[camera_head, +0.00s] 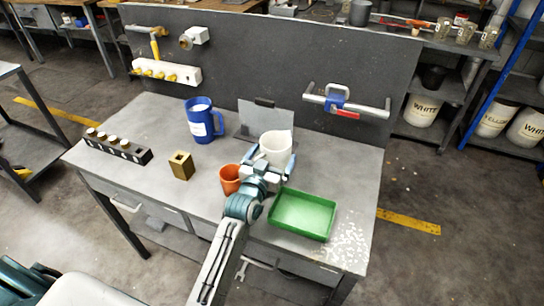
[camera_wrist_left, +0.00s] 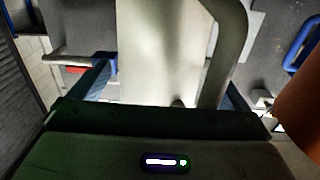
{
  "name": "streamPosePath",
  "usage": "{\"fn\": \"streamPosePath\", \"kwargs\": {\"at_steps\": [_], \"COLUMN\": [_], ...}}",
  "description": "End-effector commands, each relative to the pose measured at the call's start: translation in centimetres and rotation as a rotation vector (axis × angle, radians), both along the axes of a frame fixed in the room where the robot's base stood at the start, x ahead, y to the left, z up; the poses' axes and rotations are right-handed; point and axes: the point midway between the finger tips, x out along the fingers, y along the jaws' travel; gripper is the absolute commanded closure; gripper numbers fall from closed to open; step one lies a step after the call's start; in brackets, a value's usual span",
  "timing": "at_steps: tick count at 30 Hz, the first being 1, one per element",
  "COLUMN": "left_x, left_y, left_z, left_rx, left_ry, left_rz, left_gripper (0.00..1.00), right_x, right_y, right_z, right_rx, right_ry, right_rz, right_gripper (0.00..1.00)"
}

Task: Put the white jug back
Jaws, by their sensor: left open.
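The white jug (camera_head: 275,146) stands upright on the grey workbench, right of centre, in front of a grey panel. In the left wrist view the jug (camera_wrist_left: 160,45) fills the middle, with its handle (camera_wrist_left: 232,45) on the right side. My left gripper (camera_head: 269,166) is open, with its blue fingers spread on the near side of the jug. In the left wrist view the gripper (camera_wrist_left: 165,95) has one finger to each side of the jug, and I cannot tell whether they touch it. The jug's lower near side is hidden by the gripper. My right gripper is not in view.
An orange cup (camera_head: 230,179) stands close left of my left gripper, and a green tray (camera_head: 303,214) lies close right. A blue jug (camera_head: 202,121), a brass block (camera_head: 181,165) and a black rack (camera_head: 117,148) are further left. A grey panel (camera_head: 266,116) stands behind the jug.

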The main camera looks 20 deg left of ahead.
Motion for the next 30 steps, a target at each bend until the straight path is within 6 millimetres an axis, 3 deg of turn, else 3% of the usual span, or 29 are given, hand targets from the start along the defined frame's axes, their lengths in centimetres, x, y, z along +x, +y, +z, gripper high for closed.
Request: {"fn": "streamPosePath", "kwargs": {"at_steps": [5,21,30], "left_x": [-0.5,-10.7,-12.0], "left_y": [0.0,0.4,0.4], "left_z": [0.1,0.0,0.3], "left_rx": [-0.001,0.000,0.000], "left_ry": [0.000,0.001,-0.001], "left_rz": [0.000,0.000,-0.001], "left_gripper": [0.03,0.03,0.03], "right_x": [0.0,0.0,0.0], "right_y": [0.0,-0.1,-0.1], "right_z": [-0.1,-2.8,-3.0], "right_rx": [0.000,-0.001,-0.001], "right_ry": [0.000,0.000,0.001], "right_rz": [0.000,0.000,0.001], "right_gripper": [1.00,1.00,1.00]}}
